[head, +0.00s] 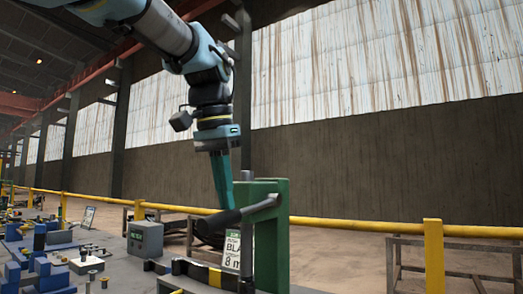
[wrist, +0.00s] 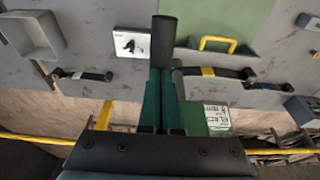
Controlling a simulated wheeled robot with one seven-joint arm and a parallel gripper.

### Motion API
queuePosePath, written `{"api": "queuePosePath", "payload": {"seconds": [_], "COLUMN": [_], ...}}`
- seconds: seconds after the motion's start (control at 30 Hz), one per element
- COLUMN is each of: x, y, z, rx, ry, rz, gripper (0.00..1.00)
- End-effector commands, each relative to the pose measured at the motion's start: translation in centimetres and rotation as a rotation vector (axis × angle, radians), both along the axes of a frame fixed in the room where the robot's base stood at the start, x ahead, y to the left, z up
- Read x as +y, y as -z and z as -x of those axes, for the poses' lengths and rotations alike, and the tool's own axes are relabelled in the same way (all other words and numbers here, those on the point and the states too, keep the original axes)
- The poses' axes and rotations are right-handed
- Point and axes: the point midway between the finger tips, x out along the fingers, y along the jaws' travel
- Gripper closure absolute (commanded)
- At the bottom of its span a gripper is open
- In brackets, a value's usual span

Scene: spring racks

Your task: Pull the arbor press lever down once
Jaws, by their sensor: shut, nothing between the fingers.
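The arbor press (head: 270,240) is a green upright frame at the centre right of the head view. Its lever (head: 258,207) is a dark bar that slopes down to the left and ends in a thick black handle (head: 218,222). In the wrist view the handle (wrist: 164,40) is a dark cylinder just beyond the fingertips. My gripper (head: 223,205) points down with its teal fingers shut and empty. The fingertips (wrist: 161,72) are at the handle's upper side; I cannot tell whether they touch it. The press's base is partly hidden.
A grey box with a small display (head: 145,238) stands left of the press. Blue fixtures (head: 40,265) crowd the bench at left. A yellow rail (head: 340,224) runs behind. The space above the lever holds only my arm.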

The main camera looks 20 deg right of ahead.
Motion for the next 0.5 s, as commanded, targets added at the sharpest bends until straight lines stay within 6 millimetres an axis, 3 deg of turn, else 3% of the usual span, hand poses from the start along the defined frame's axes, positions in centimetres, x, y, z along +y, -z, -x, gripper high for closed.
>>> {"api": "queuePosePath", "payload": {"seconds": [0.07,0.5], "x": [0.0,-0.8], "y": [0.4,-3.2], "z": [0.0,-0.6], "rx": [0.015,0.008], "ry": [0.001,0.002], "rz": [-0.010,-0.005], "gripper": [1.00,1.00]}}
